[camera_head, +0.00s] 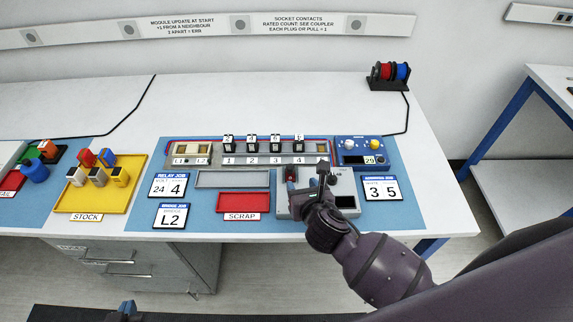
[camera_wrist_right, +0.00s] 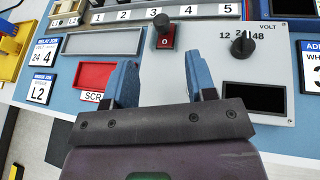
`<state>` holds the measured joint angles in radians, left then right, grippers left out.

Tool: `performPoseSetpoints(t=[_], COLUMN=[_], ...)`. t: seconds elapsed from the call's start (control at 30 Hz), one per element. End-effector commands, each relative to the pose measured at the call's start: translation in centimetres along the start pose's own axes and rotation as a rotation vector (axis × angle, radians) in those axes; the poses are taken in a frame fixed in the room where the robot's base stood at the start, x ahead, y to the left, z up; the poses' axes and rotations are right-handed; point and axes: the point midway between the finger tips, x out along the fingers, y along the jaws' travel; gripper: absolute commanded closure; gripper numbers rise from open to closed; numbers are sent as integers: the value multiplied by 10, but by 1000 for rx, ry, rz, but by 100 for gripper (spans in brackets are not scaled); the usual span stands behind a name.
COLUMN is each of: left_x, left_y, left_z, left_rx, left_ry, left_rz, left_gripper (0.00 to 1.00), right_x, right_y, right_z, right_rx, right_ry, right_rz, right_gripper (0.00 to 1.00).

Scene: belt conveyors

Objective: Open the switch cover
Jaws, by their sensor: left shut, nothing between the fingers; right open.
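A grey box (camera_head: 348,184) on the blue mat carries a small red switch plate (camera_wrist_right: 166,42) marked 0, with a black knob or lever (camera_wrist_right: 162,20) at its top. I cannot tell a separate cover from the switch. My left gripper (camera_head: 127,306) is shut and empty, low at the bottom edge, away from the table.
A black dial (camera_wrist_right: 242,44) marked VOLT and a dark display sit right of the switch. A numbered relay rail (camera_head: 270,159) stands behind. A red scrap tray (camera_head: 243,202), grey tray (camera_head: 232,179) and yellow stock tray (camera_head: 88,203) lie left. A blue box (camera_head: 362,152) stands behind right.

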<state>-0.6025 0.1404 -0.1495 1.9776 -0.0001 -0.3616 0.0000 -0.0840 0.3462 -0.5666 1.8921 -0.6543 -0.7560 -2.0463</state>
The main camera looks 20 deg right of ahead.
Motion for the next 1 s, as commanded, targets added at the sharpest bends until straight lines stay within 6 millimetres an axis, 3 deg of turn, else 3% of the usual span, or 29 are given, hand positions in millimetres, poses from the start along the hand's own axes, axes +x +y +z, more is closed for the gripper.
performPoseSetpoints(t=[0.27, 0.7, 1.0], left_x=[-2, 2, 5], left_y=[0, 1, 1], left_z=[4, 6, 5], left_rx=[-1, 0, 2], left_ry=[-7, -3, 3], left_rz=[0, 0, 1], left_gripper=[100, 100, 100], right_x=[7, 77, 105], right_y=[0, 0, 0], right_z=[0, -1, -1], right_rx=[-90, -85, -86], right_ry=[2, 3, 3], right_rz=[-2, -1, -1], right_gripper=[49, 49, 49])
